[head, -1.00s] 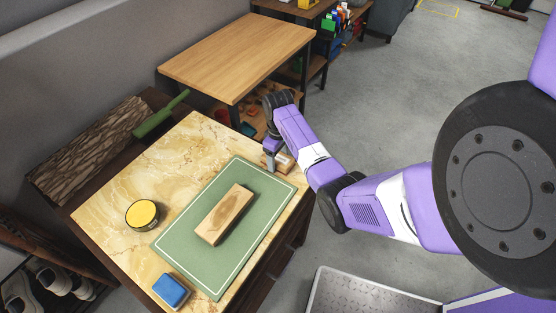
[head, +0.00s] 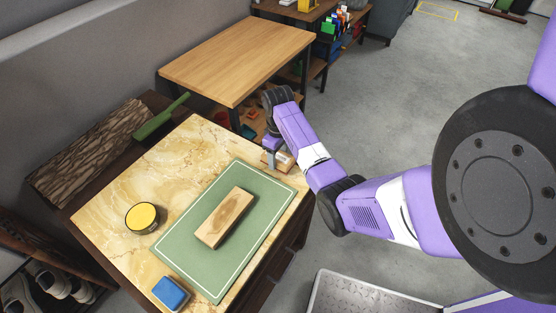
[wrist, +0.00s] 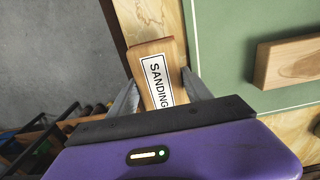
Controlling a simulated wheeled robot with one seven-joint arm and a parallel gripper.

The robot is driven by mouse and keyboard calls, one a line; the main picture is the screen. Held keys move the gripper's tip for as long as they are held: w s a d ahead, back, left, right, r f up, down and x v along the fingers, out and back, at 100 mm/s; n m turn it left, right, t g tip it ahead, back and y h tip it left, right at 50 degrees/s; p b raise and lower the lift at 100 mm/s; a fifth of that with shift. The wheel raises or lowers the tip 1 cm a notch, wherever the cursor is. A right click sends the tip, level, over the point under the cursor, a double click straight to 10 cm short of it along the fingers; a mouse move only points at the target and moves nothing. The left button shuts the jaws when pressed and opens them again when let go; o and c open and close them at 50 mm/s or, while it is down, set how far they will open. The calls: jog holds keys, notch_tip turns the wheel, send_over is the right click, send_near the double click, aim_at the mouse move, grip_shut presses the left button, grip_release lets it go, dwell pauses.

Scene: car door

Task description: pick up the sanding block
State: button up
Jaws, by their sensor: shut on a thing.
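The sanding block (wrist: 158,75) is a wooden block with a white label reading "SANDING" in the wrist view. In the head view the block (head: 284,163) is at the right edge of the marble-topped table, beside the green mat's upper corner, partly hidden by my gripper. My gripper (wrist: 160,92) is shut on the block, one finger along each side. In the head view my gripper (head: 273,152) reaches down onto it from above. I cannot tell whether the block still touches the table.
A plain wooden block (head: 224,218) lies on the green mat (head: 188,252). A yellow-lidded tin (head: 142,217) and a blue block (head: 170,292) are on the marble top (head: 110,200). A wooden table (head: 240,58) stands behind. Open floor (head: 420,110) lies to the right.

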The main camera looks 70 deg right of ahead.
notch_tip(320, 180, up, 10)
jog(key=shift+w+f, duration=0.1)
notch_tip(320, 180, up, 6)
jog(key=p, duration=0.5)
send_over(278, 155)
jog(key=shift+a+r+p, duration=0.15)
jog(key=shift+r+p, duration=0.8)
jog(key=shift+p, duration=0.05)
